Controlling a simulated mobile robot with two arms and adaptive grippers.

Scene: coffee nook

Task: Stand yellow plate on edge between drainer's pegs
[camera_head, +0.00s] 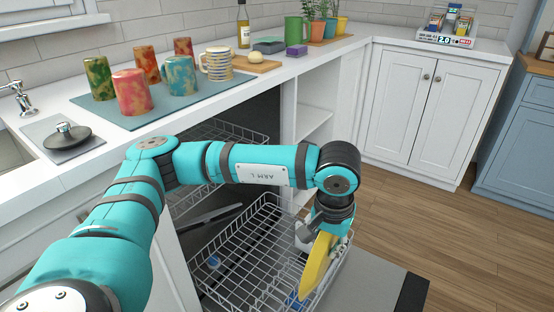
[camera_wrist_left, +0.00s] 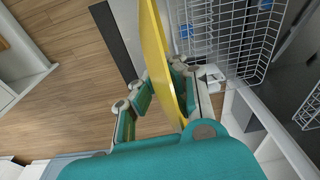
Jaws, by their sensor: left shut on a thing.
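The yellow plate (camera_head: 317,264) is held nearly upright, on edge, by my left gripper (camera_head: 322,232). The plate also shows edge-on in the left wrist view (camera_wrist_left: 160,52), between the fingers of the left gripper (camera_wrist_left: 165,90). In the head view it hangs at the right side of the wire rack (camera_head: 243,249) of the pulled-out dishwasher drawer. I cannot tell whether the plate touches the rack. The rack also shows in the left wrist view (camera_wrist_left: 238,40); its pegs are hard to make out. My right gripper is not in view.
An upper wire rack (camera_head: 225,138) sits further back inside the dishwasher. The open door (camera_head: 375,285) lies at the lower right. Several mugs stand on a blue mat (camera_head: 150,118) on the counter above. Wooden floor to the right is clear.

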